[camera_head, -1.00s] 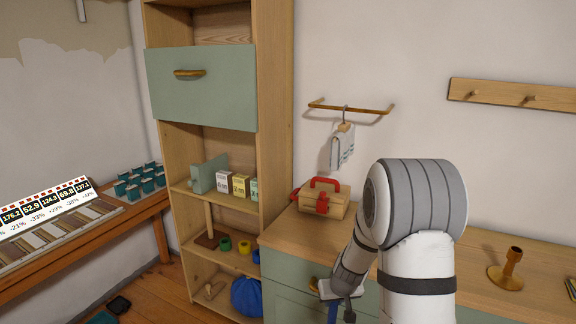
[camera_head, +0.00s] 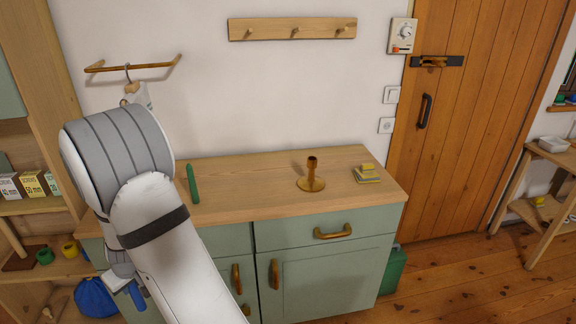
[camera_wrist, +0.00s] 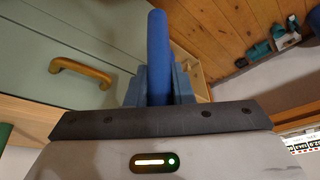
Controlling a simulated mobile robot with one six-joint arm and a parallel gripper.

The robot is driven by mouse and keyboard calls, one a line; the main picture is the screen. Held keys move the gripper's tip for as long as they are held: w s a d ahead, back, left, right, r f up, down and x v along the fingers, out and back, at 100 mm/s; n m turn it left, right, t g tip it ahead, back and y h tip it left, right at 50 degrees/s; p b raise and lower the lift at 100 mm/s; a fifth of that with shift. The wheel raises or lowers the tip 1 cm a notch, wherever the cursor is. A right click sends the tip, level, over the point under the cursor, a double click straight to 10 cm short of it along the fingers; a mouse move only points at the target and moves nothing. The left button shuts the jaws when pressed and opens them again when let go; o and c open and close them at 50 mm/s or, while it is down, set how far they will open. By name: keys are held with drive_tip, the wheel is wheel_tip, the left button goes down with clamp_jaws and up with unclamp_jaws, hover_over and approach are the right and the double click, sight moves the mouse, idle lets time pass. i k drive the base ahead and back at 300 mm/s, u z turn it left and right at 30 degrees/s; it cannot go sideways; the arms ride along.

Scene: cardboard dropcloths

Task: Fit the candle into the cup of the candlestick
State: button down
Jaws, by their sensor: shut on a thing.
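The brass-coloured candlestick (camera_head: 311,183) stands upright on the wooden counter, with its cup at the top seemingly empty. My gripper (camera_wrist: 158,88) is shut on a blue candle (camera_wrist: 158,45), a plain round stick that extends beyond the fingertips in the wrist view. In the head view, the blue candle (camera_head: 136,296) shows low at the left, in front of the cabinet and below the counter top, well apart from the candlestick. My arm partly hides the gripper there. A green candle-like stick (camera_head: 192,184) is on the counter, left of the candlestick.
The counter (camera_head: 250,190) is clear between the green stick and the candlestick. A small yellow and green stack (camera_head: 367,173) lies right of the candlestick. Cabinet handles (camera_head: 333,232) stick out below. A peg rail (camera_head: 292,29) is on the wall above.

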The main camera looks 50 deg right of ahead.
sight(312, 172)
drive_tip(key=z, duration=0.7)
drive_tip(key=i, duration=0.1)
drive_tip(key=u, duration=2.7)
drive_tip(key=k, duration=1.55)
